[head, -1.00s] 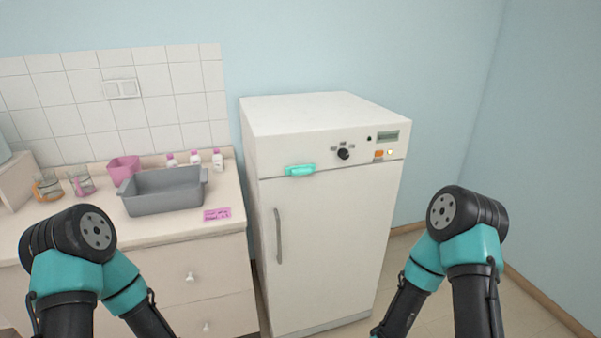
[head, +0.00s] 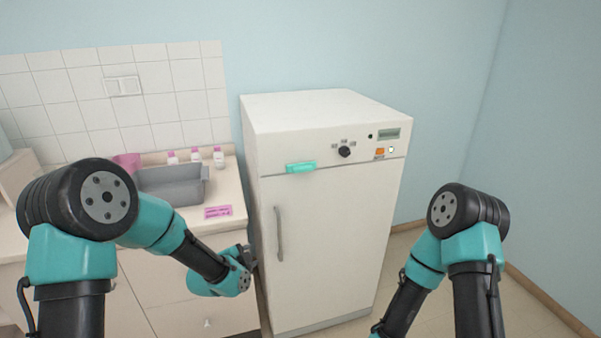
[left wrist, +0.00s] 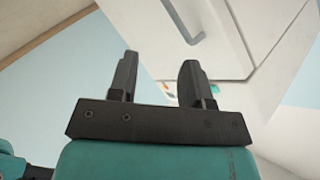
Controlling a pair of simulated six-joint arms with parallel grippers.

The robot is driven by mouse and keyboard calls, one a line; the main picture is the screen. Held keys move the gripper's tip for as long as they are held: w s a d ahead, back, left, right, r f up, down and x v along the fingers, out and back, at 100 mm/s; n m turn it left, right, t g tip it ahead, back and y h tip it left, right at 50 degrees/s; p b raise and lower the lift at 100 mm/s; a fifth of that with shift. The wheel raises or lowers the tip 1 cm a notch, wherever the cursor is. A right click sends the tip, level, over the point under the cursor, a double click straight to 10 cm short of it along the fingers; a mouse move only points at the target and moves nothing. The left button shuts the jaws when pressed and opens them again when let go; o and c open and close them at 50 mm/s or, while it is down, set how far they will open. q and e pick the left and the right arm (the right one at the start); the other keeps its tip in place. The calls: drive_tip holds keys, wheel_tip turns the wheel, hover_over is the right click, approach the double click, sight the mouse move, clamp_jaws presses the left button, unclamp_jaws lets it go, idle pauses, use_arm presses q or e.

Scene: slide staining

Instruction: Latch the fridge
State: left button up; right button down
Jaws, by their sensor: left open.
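The white fridge (head: 325,225) stands in the middle of the head view, and its door looks shut. A grey vertical handle (head: 279,234) is on the left part of the door. A teal piece (head: 301,168) sits at the door's top left; whether it is the latch I cannot tell. A black knob (head: 345,152) is on the panel above. My left gripper (head: 251,256) is beside the fridge's left front edge, left of the handle. In the left wrist view the gripper (left wrist: 156,75) is open and empty, with the handle (left wrist: 185,22) beyond its fingers. My right gripper is out of view.
A counter (head: 222,228) with drawers stands left of the fridge. It holds a grey tub (head: 172,190), a pink container, several small bottles and a pink card (head: 218,212). Floor is free right of the fridge.

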use_arm(q)
drive_tip(key=w+d+r+m+t+h, duration=0.1)
drive_tip(key=d+r+m, duration=0.3)
drive_tip(key=r, duration=0.5)
drive_tip(key=w+d+r+m+t+h, duration=0.2)
drive_tip(key=w+d+r+m+t, duration=0.1)
drive_tip(key=r, duration=0.6)
drive_tip(key=shift+w+d+r+m+h, duration=0.15)
drive_tip(key=shift+w+d+m+h, duration=0.15)
drive_tip(key=shift+w+d+m, duration=0.5)
drive_tip(key=shift+s, duration=0.15)
approach(301, 171)
drive_tip(key=x, duration=0.9)
drive_tip(key=shift+w+d, duration=0.2)
drive_tip(key=shift+w, duration=0.1)
drive_tip(key=shift+c, duration=0.3)
drive_tip(key=c, duration=0.6)
